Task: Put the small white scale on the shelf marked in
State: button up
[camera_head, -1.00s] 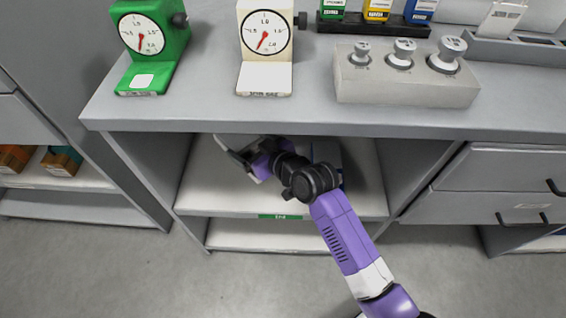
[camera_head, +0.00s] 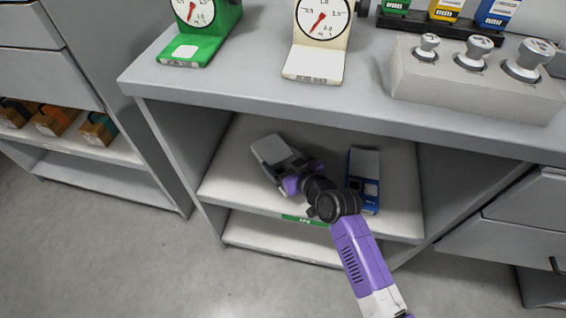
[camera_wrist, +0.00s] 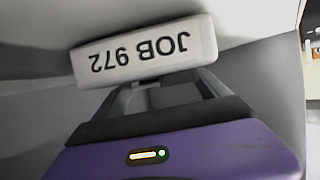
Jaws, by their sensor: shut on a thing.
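The small white scale (camera_head: 267,149) is in my gripper, inside the cabinet's middle compartment. In the wrist view its white end (camera_wrist: 144,50) carries the label JOB 972, upside down, across the tips of the fingers. My gripper (camera_head: 286,167) is shut on it; in the wrist view both fingers (camera_wrist: 166,95) reach to the block. The shelf (camera_head: 225,186) below it has a green IN label (camera_head: 304,220) on its front edge. I cannot tell whether the scale touches the shelf board.
A blue box-like thing (camera_head: 371,189) stands on the same shelf, right of my arm. A green scale (camera_head: 204,36), a cream scale (camera_head: 314,62) and a weight block (camera_head: 470,82) stand on the counter above. The shelf's left part is free.

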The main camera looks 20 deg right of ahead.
jog(key=o, duration=1.6)
jog(key=shift+f, duration=0.2)
jog(key=shift+o, duration=0.2)
jog(key=shift+r, duration=0.1)
jog(key=shift+s+r, duration=0.1)
jog(key=shift+s, duration=0.05)
jog(key=p+v, duration=0.2)
jog(key=v, duration=0.9)
jog(key=shift+s+d+r+p, duration=0.1)
jog(key=shift+s+p, duration=0.2)
jog(key=shift+s, duration=0.05)
